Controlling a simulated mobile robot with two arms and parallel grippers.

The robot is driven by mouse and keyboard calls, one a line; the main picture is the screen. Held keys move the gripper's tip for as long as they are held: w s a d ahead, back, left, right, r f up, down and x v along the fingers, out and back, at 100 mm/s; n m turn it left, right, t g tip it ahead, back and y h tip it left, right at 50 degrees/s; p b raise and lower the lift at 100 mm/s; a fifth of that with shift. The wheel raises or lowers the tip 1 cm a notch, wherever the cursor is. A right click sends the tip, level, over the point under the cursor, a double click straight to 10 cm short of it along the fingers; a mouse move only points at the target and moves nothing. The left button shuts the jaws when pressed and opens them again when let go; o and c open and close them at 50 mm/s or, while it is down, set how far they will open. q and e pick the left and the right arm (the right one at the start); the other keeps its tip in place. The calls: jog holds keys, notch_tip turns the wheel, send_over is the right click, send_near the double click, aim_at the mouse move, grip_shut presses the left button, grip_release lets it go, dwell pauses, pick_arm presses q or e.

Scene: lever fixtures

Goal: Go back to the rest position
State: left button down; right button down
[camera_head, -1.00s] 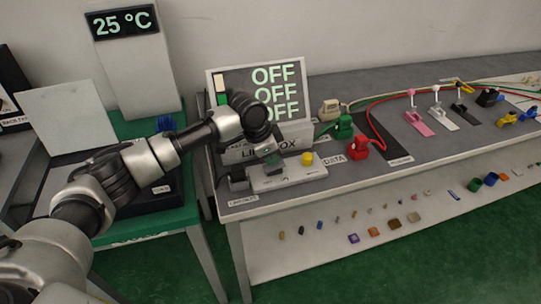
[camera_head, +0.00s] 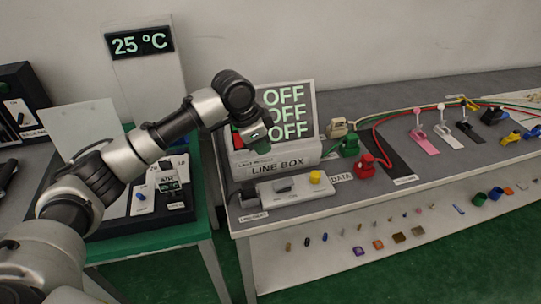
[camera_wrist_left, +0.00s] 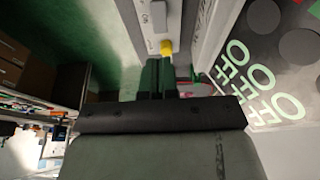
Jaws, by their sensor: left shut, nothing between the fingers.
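My left gripper (camera_head: 264,146) is raised in front of the display above the line box (camera_head: 275,163). In the left wrist view its fingers (camera_wrist_left: 166,78) are together with nothing between them. The display (camera_head: 293,115) reads OFF on three lines, partly hidden by my wrist. Below it, a white switch block (camera_head: 292,193) with a grey lever and a yellow button (camera_head: 315,177) sits on the table. The yellow button also shows in the left wrist view (camera_wrist_left: 166,47), just past the fingertips in the picture. My right gripper is not in view.
Red (camera_head: 366,166) and green (camera_head: 350,145) plugs with cables stand right of the line box. Pink, white and black levers are farther right. A green-edged table (camera_head: 150,247) with a thermostat panel is left, below a 25 °C display (camera_head: 142,43). Small parts lie on a lower shelf.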

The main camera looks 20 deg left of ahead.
pick_arm(q)
jog(key=shift+s+a+r, duration=0.15)
jog(key=shift+a+r, duration=0.1)
jog(key=shift+r, duration=0.2)
